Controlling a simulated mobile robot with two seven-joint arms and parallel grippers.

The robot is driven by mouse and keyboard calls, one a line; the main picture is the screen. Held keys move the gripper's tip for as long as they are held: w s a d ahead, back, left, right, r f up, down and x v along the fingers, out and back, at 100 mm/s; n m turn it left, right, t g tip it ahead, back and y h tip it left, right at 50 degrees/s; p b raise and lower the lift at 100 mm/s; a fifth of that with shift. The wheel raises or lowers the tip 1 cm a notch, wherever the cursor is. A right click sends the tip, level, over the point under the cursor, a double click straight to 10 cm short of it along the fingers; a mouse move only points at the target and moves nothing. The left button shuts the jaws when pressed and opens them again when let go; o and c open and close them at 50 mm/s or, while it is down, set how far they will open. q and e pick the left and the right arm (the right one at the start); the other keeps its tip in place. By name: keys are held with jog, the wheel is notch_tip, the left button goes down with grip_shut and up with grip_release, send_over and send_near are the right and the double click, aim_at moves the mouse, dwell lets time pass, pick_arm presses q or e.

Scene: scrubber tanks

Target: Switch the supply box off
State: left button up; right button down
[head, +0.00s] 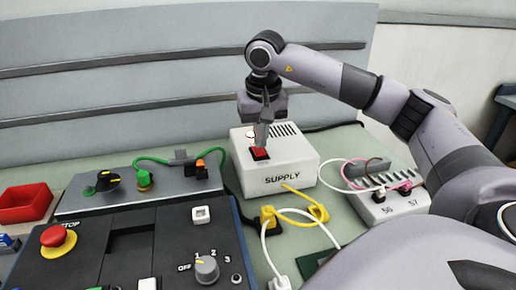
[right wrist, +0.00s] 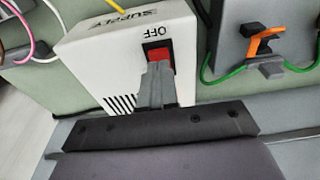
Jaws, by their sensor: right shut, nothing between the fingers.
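The supply box (head: 289,176) is a white box marked SUPPLY on the table, with vent slots on top. Its red rocker switch (head: 260,153) sits in a black frame on the top face. In the right wrist view the red switch (right wrist: 159,55) shows beside the word OFF. My right gripper (head: 263,142) points down at the switch, its fingers shut and empty. In the right wrist view the fingertips (right wrist: 158,68) overlap the near edge of the switch. I cannot tell whether they touch it or which way the rocker is tipped. My left gripper is not in view.
A socket strip (head: 410,203) with cables stands right of the box. A yellow plug (head: 268,216) and cables lie in front. A grey panel (head: 130,203) with a green cable and a dark control console (head: 130,240) are at left. A red bin (head: 25,203) is far left.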

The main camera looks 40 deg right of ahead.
aim_at(261, 152)
jog(key=shift+f+b, duration=0.55)
jog(key=shift+f, duration=0.4)
dwell(0.5)
notch_tip(261, 152, up, 7)
jog(key=p, duration=0.6)
jog(key=shift+r, duration=0.1)
dwell(0.7)
